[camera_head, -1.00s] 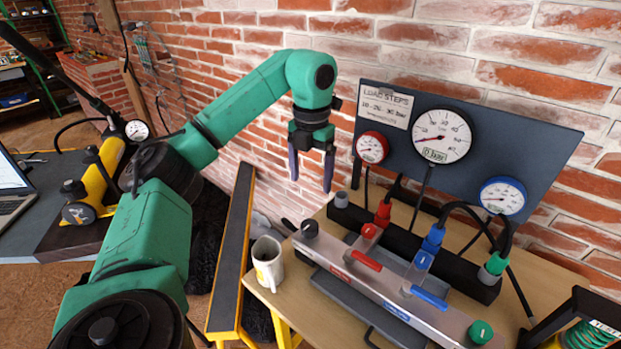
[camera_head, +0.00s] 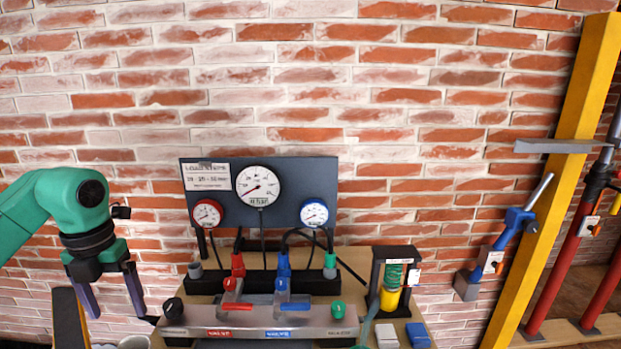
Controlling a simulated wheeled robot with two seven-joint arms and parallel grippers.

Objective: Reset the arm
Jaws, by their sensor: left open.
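My left arm (camera_head: 75,205) is green and comes in from the left edge. Its left gripper (camera_head: 118,308) hangs down with two dark fingers apart and nothing between them. It is left of the gauge panel (camera_head: 230,215) and above the white mug (camera_head: 134,342), which is cut by the bottom edge. My right gripper is not in view.
The wooden table (camera_head: 350,262) bears a valve manifold (camera_head: 260,322) with a red lever (camera_head: 237,306) and a blue lever (camera_head: 295,306). Right of it stand a black frame with a green coil (camera_head: 394,275) and a blue block (camera_head: 417,335). A yellow post (camera_head: 548,185) stands at the right.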

